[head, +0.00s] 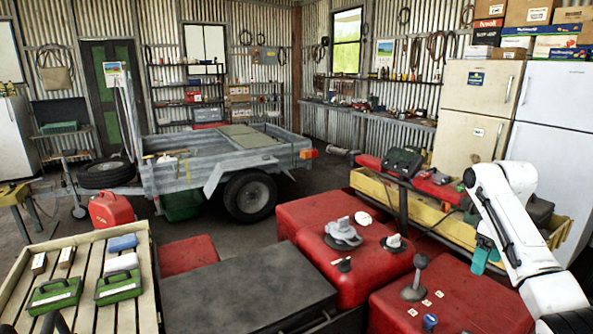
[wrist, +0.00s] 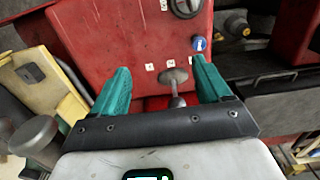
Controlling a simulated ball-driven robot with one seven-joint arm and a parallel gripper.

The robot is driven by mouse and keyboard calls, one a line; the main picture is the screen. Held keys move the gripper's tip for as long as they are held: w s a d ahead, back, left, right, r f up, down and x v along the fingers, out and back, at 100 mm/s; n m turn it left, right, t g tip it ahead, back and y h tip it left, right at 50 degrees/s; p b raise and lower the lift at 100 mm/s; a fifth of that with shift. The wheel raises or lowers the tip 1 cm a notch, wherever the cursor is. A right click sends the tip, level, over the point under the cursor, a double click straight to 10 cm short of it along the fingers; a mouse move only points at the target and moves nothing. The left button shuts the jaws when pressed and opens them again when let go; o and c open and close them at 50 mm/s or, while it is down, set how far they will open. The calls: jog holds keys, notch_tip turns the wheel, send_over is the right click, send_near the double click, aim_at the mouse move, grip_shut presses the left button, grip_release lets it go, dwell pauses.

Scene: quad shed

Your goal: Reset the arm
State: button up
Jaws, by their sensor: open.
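My arm (head: 505,225) is white and bent, reaching down at the right side of the head view. My gripper (head: 482,262) has teal fingers and hangs over the right part of the red machine (head: 450,305). In the wrist view my gripper (wrist: 160,82) is open, its two fingers spread apart with nothing held. A grey lever (head: 414,289) with a round knob stands on the red top, left of my gripper in the head view. In the wrist view the lever (wrist: 177,78) shows between the fingers; I cannot tell its distance from them.
A blue knob (head: 430,321) sits near the lever. A yellow trough (head: 462,222) and a cream fridge (head: 472,125) stand behind my arm. A slatted table (head: 25,290) with green cases is at the left. A grey trailer (head: 190,172) stands on open floor behind.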

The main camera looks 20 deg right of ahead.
jog(key=w+a+f, duration=0.4)
jog(key=a+f, duration=0.7)
jog(key=a, duration=0.4)
jog(key=s+a+f+t+y, duration=0.1)
jog(key=s+a+f, duration=0.1)
jog(key=a+f, duration=0.4)
jog(key=s+a+f+y, duration=0.1)
jog(key=s+a+f, duration=0.15)
jog(key=a, duration=0.65)
jog(key=s+a+f+m+h, duration=0.1)
jog(key=s+a+f, duration=0.3)
jog(key=s, duration=0.5)
jog(key=s+a+f, duration=0.2)
jog(key=s+a, duration=0.4)
jog(key=s, duration=0.3)
jog(key=s+r+h, duration=0.1)
jog(key=s, duration=0.6)
jog(key=shift+r+m, duration=0.3)
jog(key=shift+r, duration=0.1)
